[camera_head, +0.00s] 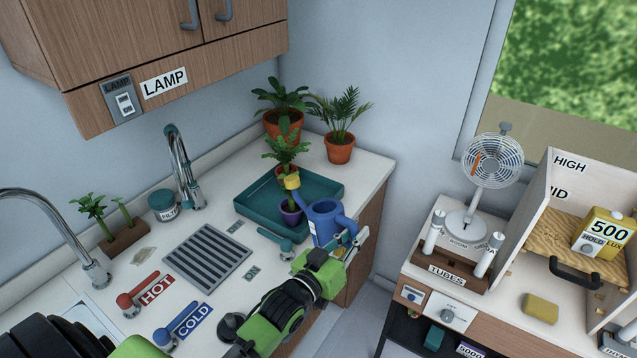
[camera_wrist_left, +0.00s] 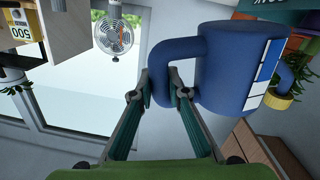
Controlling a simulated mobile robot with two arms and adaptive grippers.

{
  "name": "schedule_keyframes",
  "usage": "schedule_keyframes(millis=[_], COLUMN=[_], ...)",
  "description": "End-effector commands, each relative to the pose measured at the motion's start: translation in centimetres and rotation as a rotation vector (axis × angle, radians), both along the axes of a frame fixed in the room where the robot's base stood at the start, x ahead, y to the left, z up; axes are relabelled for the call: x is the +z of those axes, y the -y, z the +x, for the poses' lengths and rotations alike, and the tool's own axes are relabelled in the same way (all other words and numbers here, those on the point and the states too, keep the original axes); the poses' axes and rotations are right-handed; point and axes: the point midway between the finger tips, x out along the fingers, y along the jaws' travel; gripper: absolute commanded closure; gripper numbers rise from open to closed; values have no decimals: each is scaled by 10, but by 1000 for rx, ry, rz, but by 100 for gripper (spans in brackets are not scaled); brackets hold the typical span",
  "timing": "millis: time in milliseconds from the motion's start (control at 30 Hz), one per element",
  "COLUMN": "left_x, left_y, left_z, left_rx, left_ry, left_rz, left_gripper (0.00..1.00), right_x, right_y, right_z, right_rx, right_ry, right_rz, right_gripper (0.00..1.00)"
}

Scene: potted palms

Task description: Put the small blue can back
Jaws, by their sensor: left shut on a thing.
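The small blue watering can (camera_head: 324,222) is beside the front right corner of the teal tray (camera_head: 262,222). My left gripper (camera_head: 350,244) is shut on the can's handle. In the left wrist view the blue can (camera_wrist_left: 228,68) fills the upper right, and the handle passes between the fingertips of the gripper (camera_wrist_left: 161,94). Whether the can touches the counter is hidden. My right gripper is not in view.
Two potted palms (camera_head: 340,149) (camera_head: 284,126) stand at the back corner. A teal tap lever (camera_head: 284,247), a drain grate (camera_head: 208,257) and a faucet (camera_head: 183,165) are left of the can. A gap separates the counter from the right bench with a fan (camera_head: 490,165).

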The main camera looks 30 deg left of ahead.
Motion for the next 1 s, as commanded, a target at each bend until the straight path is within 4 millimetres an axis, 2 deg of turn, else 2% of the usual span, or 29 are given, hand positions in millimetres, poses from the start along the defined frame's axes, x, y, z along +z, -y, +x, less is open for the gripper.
schedule_keyframes(millis=[267, 367, 567, 800, 1000], left_x=[0, -4, 1, 18, 28], left_y=[5, 15, 31, 21, 12], left_z=[-6, -21, -69, -117, -134], left_rx=[-1, 0, 33, 112, 148], left_ry=[5, 6, 10, 9, 5], left_rz=[-2, -7, -13, -7, 2], left_gripper=[100, 100, 100, 100, 100], right_x=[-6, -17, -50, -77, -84], right_y=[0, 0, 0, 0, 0], right_z=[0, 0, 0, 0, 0], right_rx=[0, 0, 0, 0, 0], right_ry=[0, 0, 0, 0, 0], right_rz=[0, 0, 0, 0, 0], right_gripper=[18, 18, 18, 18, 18])
